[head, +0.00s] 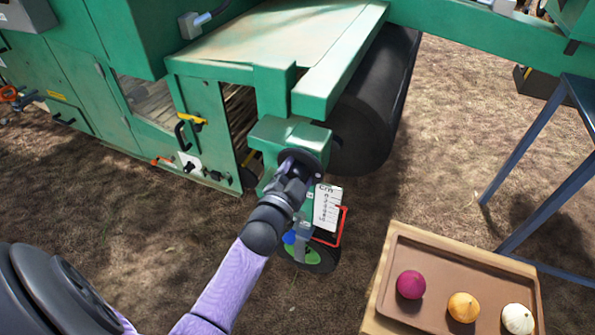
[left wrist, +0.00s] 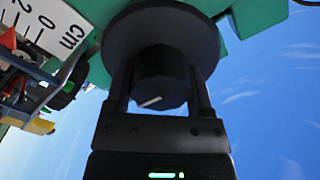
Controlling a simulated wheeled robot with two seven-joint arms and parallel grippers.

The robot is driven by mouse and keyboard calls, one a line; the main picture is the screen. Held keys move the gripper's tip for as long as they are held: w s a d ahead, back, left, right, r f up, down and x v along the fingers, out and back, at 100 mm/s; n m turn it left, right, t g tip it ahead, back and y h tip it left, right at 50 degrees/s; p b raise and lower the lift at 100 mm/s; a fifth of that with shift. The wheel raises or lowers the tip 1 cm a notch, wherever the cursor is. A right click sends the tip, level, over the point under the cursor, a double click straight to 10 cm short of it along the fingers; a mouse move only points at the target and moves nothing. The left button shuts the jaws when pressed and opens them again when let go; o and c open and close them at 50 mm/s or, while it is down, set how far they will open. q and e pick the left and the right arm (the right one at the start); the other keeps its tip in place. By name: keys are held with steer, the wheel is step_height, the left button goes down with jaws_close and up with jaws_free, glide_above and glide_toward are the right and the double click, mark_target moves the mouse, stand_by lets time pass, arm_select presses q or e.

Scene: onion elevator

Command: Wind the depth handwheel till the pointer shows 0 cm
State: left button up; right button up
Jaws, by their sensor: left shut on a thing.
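The depth handwheel is a dark round disc (left wrist: 130,35) with a faceted hub (left wrist: 160,78) bearing a white mark. In the head view the handwheel (head: 313,162) sits on the green housing. My left gripper (head: 296,168) is shut on the hub, a finger on either side in the left wrist view (left wrist: 160,90). The white cm scale (head: 327,212) hangs below the wheel. A red pointer (head: 342,208) lies at its right edge, around mid-scale; its exact reading is too small to tell. The left wrist view shows the scale's 0 end (left wrist: 42,35). My right gripper is out of view.
The green machine (head: 140,70) fills the left and back, with a black roller (head: 375,100) behind the wheel. A small wheel (head: 318,258) stands below the scale. A wooden tray (head: 390,285) with three onions is at front right, near a blue-grey frame (head: 525,135).

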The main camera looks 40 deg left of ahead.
arm_select(q)
steer(key=shift+r+n+p, duration=0.1)
steer(key=shift+n+p, duration=0.3)
steer(key=shift+n, duration=0.2)
steer(key=n+p, duration=0.1)
steer(key=n, duration=0.1)
steer(key=shift+r+n, duration=0.1)
steer(key=shift+n, duration=0.2)
steer(key=n+p, duration=0.2)
steer(key=n, duration=0.2)
steer(key=shift+a, duration=0.1)
steer(key=n, duration=0.3)
steer(key=shift+p, duration=0.3)
steer(key=n, duration=0.4)
steer(key=shift+a+f, duration=0.1)
steer(key=shift+f, duration=0.1)
steer(key=shift+n, duration=1.6)
